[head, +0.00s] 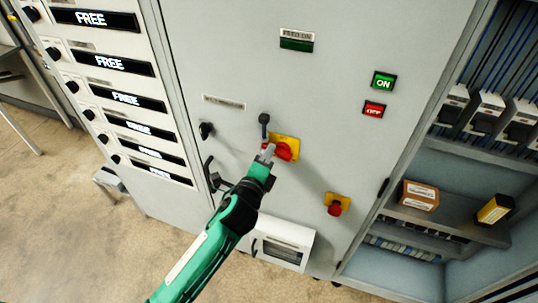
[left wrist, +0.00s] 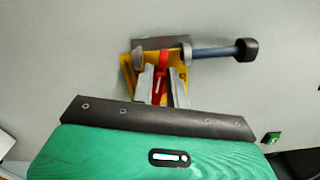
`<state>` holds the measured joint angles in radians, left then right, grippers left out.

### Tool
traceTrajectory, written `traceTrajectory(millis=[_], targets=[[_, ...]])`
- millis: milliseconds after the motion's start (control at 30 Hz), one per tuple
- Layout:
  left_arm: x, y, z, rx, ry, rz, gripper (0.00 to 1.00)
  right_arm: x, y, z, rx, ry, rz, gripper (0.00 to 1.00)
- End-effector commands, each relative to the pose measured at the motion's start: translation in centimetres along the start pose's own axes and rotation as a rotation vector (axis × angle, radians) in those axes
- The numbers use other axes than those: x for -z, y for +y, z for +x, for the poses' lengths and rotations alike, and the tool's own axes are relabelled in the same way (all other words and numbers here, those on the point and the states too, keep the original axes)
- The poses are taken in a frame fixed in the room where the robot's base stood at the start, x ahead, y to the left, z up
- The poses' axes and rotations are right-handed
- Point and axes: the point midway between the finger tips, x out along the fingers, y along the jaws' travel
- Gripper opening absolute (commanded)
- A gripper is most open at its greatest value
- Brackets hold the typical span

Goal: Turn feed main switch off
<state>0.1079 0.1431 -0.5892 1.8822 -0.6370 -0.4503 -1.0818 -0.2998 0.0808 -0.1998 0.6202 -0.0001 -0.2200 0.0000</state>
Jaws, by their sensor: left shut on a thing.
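The main switch is a red rotary handle (head: 284,151) on a yellow plate (head: 291,142) on the grey cabinet door. My left gripper (head: 267,153) is at the handle, its fingers closed on it. In the left wrist view the red handle (left wrist: 159,84) stands between the two fingers of my left gripper (left wrist: 161,83), with the yellow plate (left wrist: 126,72) behind. The handle is partly hidden by the fingers. A dark-tipped lever (head: 264,119) sits beside the plate and also shows in the left wrist view (left wrist: 215,52). My right gripper is not in view.
A green ON button (head: 384,81) and a red OFF button (head: 374,109) are to the right on the door. A red knob on a yellow base (head: 336,205) is lower right. A black door handle (head: 212,175) is left. An open shelf with boxes (head: 418,196) is at the right.

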Motion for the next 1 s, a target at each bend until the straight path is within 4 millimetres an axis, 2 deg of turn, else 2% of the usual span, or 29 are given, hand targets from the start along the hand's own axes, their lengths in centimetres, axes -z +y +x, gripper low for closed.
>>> traceTrajectory(millis=[400, 1000], targets=[[0.07, 0.69, 0.01, 0.001, -0.001, -0.244, 0.00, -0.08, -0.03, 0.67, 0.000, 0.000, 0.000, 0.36], [0.07, 0.83, 0.02, 0.000, -0.001, -0.301, 0.00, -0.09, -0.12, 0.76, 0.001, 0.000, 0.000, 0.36]])
